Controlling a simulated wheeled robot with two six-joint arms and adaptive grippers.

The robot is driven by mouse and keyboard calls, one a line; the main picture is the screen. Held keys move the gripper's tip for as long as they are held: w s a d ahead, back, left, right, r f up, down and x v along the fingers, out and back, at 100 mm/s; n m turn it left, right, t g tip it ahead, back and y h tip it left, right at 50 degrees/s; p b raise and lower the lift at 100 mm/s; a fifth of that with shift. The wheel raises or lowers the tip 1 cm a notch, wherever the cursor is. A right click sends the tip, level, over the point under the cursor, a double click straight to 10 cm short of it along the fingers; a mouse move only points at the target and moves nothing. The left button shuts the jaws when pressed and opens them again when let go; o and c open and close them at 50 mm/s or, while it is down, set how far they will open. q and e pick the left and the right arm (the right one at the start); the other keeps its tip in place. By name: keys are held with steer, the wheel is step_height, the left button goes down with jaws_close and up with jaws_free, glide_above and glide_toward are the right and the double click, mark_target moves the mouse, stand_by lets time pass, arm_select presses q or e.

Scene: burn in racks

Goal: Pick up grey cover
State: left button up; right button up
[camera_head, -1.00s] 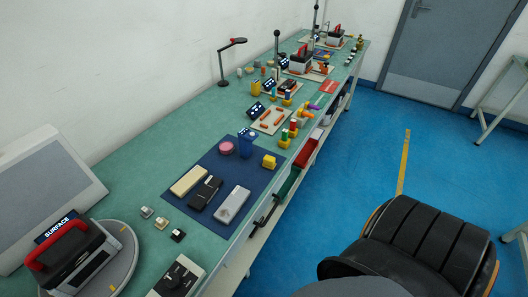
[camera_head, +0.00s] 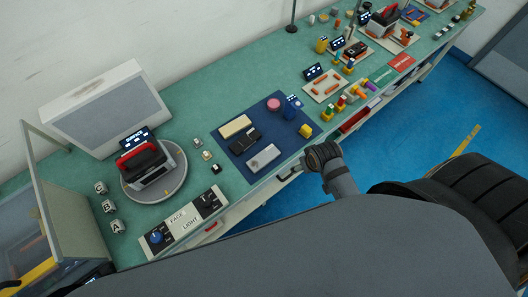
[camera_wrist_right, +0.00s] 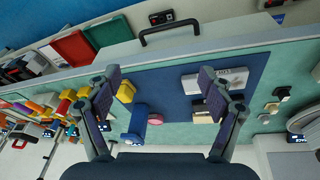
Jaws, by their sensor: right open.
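The grey cover (camera_head: 264,158) is a light grey rectangular piece lying on the dark blue mat (camera_head: 228,145), near the bench's front edge. In the right wrist view the cover (camera_wrist_right: 232,77) is partly hidden behind one finger. My right gripper (camera_wrist_right: 160,74) is open, with nothing between its fingers. It faces the bench's front edge and the mat, apart from the cover. In the head view part of my right arm shows at the bench's front edge, to the right of the cover. My left gripper is not in view.
A black device (camera_head: 245,140) and a cream block (camera_head: 235,126) lie behind the cover. A pink disc (camera_head: 273,104), a blue container (camera_head: 290,112) and a yellow block (camera_head: 305,130) are on the right. A black handle (camera_wrist_right: 170,30) juts from the bench front.

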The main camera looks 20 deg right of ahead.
step_height(320, 180, up, 8)
steer(key=w+r+m+p, duration=0.1)
steer(key=m+p, duration=0.1)
steer(key=p, duration=0.1)
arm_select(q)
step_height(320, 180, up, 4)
arm_select(e)
steer(key=m+g+b, duration=0.1)
steer(key=m+g, duration=0.2)
steer(key=m, duration=0.9)
glide_above(269, 153)
steer(key=shift+y, duration=0.4)
step_height(269, 153, down, 13)
steer(key=shift+a+f, duration=0.1)
steer(key=shift+a, duration=0.05)
steer(key=shift+f, duration=0.2)
step_height(269, 153, down, 6)
steer(key=b, duration=0.6)
steer(key=shift+r+b, duration=0.25)
steer(key=shift+b, duration=0.15)
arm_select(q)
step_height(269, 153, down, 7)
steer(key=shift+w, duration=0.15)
arm_select(e)
steer(key=shift+r, duration=0.15)
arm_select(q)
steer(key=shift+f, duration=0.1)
arm_select(e)
steer(key=shift+c, duration=0.3)
